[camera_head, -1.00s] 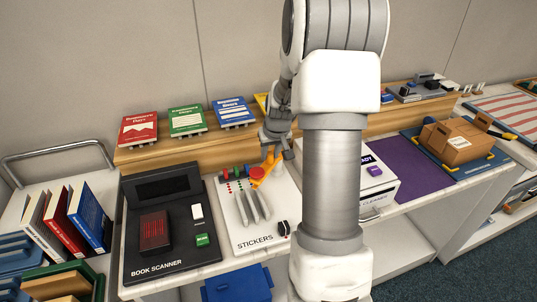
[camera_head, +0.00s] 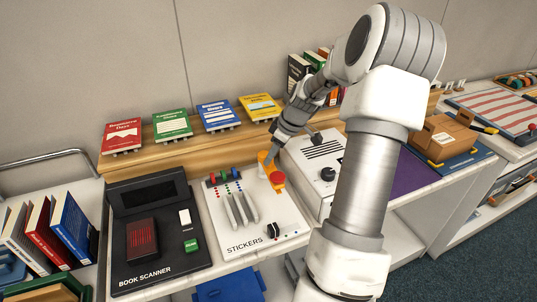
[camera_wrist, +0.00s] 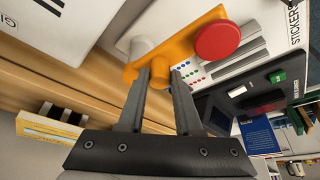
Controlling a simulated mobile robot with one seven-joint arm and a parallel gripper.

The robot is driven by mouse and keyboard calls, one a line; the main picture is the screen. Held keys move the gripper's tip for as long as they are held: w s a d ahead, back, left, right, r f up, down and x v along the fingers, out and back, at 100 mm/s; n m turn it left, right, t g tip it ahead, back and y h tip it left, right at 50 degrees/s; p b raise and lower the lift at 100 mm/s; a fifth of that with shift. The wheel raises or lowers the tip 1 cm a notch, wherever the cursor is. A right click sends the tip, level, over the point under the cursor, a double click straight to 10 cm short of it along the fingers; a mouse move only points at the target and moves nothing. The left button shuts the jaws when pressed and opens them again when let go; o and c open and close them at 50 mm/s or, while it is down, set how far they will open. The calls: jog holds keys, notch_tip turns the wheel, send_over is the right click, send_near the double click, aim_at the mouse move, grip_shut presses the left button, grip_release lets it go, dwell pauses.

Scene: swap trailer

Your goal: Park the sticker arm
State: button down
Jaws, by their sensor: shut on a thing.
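The sticker arm (camera_head: 265,160) is an orange bar with a round red end (camera_head: 277,178). It sits at the back right of the white sticker panel (camera_head: 286,240) marked STICKERS, its red end toward the front. My gripper (camera_head: 271,148) comes down on the bar's rear part. The fingertips' exact contact is partly hidden.
The black book scanner (camera_head: 165,254) is further left. A white cleaner box (camera_head: 312,152) stands close on the right. Books stand on the wooden ledge (camera_head: 189,149) behind.

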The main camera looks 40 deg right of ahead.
jog(key=shift+d+n, duration=0.25)
jog(key=shift+n, duration=0.15)
jog(key=c, duration=0.6)
grip_release()
jog(key=p+v, duration=0.1)
jog(key=v, duration=1.6)
jog(key=shift+d+r, duration=0.2)
jog(key=shift+d, duration=0.05)
jog(key=shift+p, duration=0.3)
